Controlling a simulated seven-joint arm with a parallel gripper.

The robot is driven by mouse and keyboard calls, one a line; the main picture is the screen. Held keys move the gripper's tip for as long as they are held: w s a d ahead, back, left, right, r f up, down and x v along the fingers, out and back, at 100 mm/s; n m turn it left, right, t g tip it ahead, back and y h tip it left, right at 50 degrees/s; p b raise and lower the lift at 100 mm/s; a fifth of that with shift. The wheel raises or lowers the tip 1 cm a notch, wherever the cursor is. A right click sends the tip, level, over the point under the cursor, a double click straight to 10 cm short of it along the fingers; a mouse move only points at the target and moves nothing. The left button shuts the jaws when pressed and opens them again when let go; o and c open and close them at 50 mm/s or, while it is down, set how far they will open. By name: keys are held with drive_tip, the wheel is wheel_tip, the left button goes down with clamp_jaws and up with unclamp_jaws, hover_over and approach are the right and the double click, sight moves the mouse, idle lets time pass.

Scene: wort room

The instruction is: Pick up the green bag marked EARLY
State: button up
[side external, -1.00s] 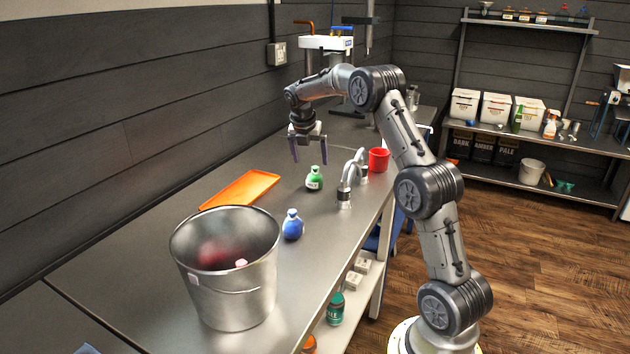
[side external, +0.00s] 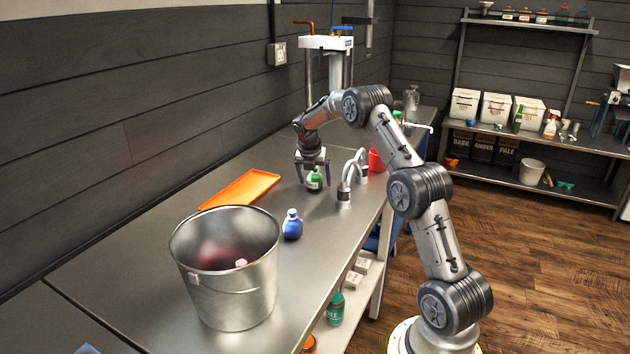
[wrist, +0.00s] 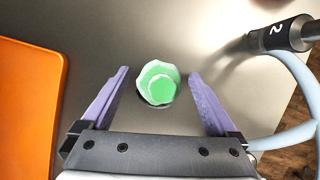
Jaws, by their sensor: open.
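The green bag (side external: 314,182) stands upright on the metal bench, with a pale label on its side; the writing is too small to read. In the wrist view the green bag (wrist: 158,84) is seen from above, between my two purple fingers and a little beyond their middle. My gripper (side external: 314,174) is open and pointing down, with its fingers on either side of the bag's upper part. In the wrist view my gripper (wrist: 158,75) shows a gap on both sides of the bag.
An orange tray (side external: 240,189) lies to the left. A blue bag (side external: 292,225) and a metal bucket (side external: 225,290) stand nearer the camera. Metal fittings with a hose (wrist: 285,36) stand close on the right, and a red cup (side external: 376,162) is behind them.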

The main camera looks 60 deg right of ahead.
drive_tip(key=c, duration=1.4)
drive_tip(key=shift+c, duration=0.3)
drive_tip(key=shift+r, duration=0.2)
